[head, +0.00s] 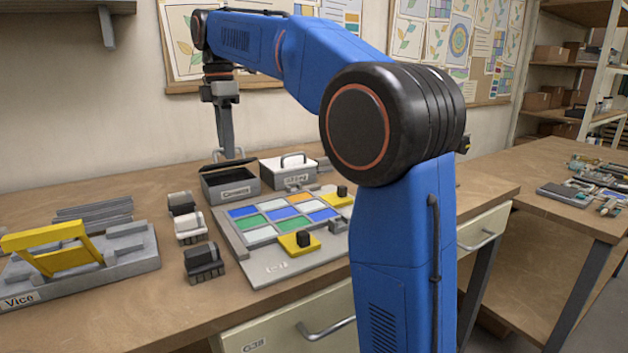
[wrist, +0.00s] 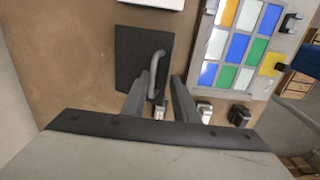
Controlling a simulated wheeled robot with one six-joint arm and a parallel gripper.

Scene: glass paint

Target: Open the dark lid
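The dark lid (wrist: 133,62) shows in the wrist view as a dark square with a grey bar handle (wrist: 157,60). My gripper (head: 230,155) points down over the dark lid. In the wrist view its two fingers (wrist: 160,82) are apart, with the lower part of the handle in the gap between them. I cannot tell whether either finger touches the handle. In the head view the fingers partly hide the handle.
A white-lidded box (head: 285,178) stands close at the right. A panel of coloured glass tiles (head: 257,268) lies in front. Small dark and white blocks (head: 203,262) and a vice (head: 130,262) are at the left.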

